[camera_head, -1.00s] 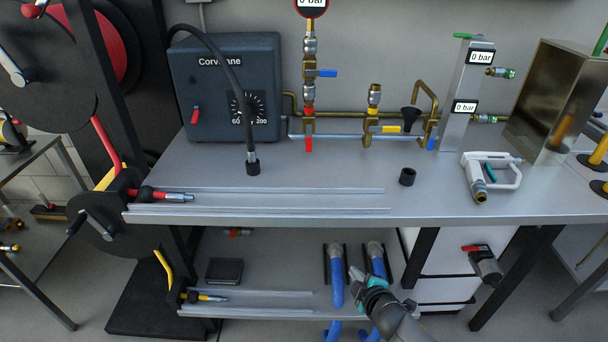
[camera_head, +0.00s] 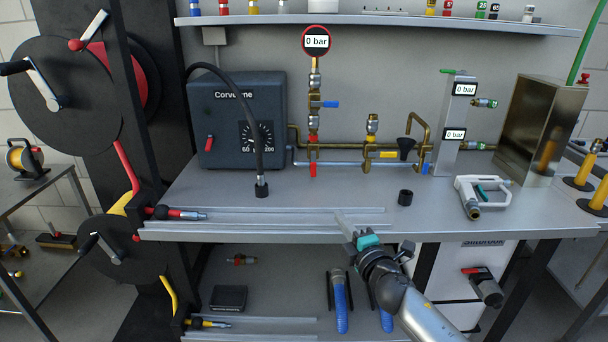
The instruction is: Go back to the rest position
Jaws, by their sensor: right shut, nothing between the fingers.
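My right gripper (camera_head: 345,226) reaches in from the bottom right in the head view. Its fingers are together and hold nothing. They appear in front of the front edge of the workbench (camera_head: 480,222), over the right end of the metal rails (camera_head: 270,224); I cannot tell the exact gap. My left gripper is not in view.
On the bench stand the dark Corvanne box (camera_head: 235,115) with a black hose, brass piping (camera_head: 425,120), a black cap (camera_head: 405,198) and a white clamp-like tool (camera_head: 482,195). A shelf (camera_head: 390,19) runs along the wall.

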